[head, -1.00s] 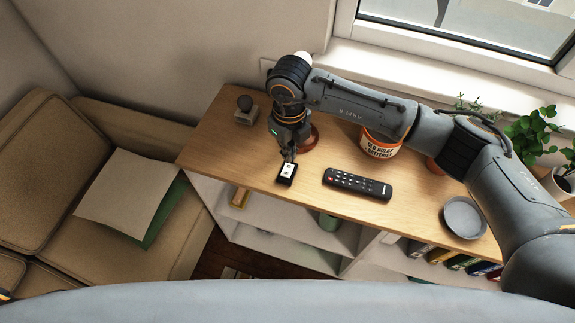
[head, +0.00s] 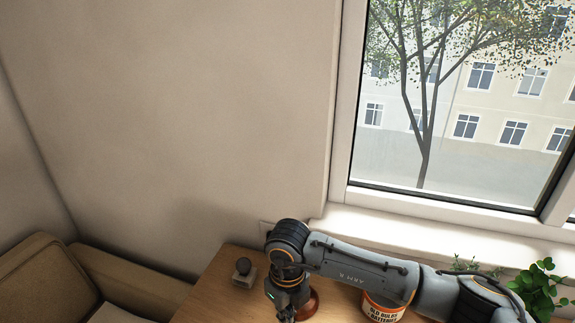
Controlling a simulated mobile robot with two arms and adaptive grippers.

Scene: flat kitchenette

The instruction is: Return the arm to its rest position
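My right arm (head: 360,272) comes in from the right and reaches over the wooden shelf top. My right gripper (head: 287,316) points down beside a brown round object (head: 309,304). Its fingertips are cut off by the bottom edge of the head view, so I cannot see whether it is open, shut or holding anything. My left arm and gripper are not in view.
A small grey block with a dark ball (head: 243,272) stands on the shelf top (head: 215,300) left of the gripper. A bin labelled for old bulbs and batteries (head: 383,312) stands under my forearm. Plants (head: 537,290) stand right, near the window (head: 455,110). A sofa (head: 45,280) is lower left.

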